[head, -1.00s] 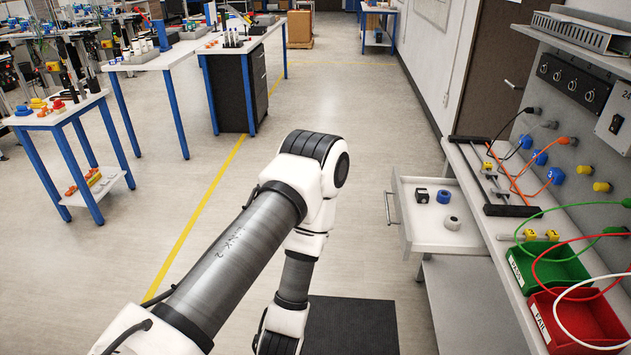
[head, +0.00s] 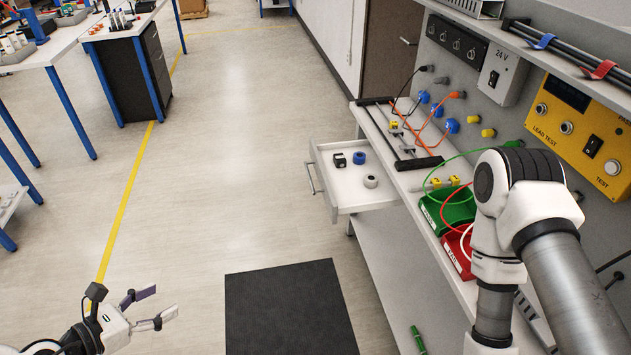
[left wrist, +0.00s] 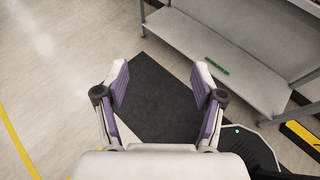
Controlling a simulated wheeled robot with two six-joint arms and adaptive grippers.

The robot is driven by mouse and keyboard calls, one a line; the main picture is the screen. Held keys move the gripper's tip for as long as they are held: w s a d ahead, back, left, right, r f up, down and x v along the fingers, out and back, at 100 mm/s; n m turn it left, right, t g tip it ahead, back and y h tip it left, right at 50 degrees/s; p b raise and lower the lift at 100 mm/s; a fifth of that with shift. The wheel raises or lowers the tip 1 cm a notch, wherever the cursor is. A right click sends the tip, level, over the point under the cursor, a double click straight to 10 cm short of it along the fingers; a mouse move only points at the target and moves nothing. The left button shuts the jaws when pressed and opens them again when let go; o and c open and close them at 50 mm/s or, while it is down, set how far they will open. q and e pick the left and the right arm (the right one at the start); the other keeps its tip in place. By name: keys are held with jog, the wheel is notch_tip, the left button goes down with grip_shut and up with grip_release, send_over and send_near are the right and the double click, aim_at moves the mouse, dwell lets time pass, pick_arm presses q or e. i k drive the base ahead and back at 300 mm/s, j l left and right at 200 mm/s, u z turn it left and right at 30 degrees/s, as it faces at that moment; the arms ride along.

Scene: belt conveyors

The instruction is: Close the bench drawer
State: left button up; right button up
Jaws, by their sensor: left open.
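The bench drawer (head: 345,192) stands pulled out from the left side of the bench (head: 405,172) in the head view. Its handle (head: 314,178) is on the side facing the aisle. A black block, a blue ring and a grey ring lie in it. My left gripper (head: 160,305) is open and empty at the lower left, well apart from the drawer and above the floor. Its two fingers also show spread in the left wrist view (left wrist: 160,85). My right arm reaches over the bench at the right; its gripper is out of view.
A green bin (head: 447,210) and a red bin (head: 459,250) stand on the bench, partly behind my right arm. A black mat (head: 290,305) lies on the floor. The bench's lower shelf (left wrist: 225,55) carries a green pen-like item (left wrist: 217,66). The floor left of the drawer is clear.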

aim_at(344, 191)
jog(key=i+j+z, duration=0.75)
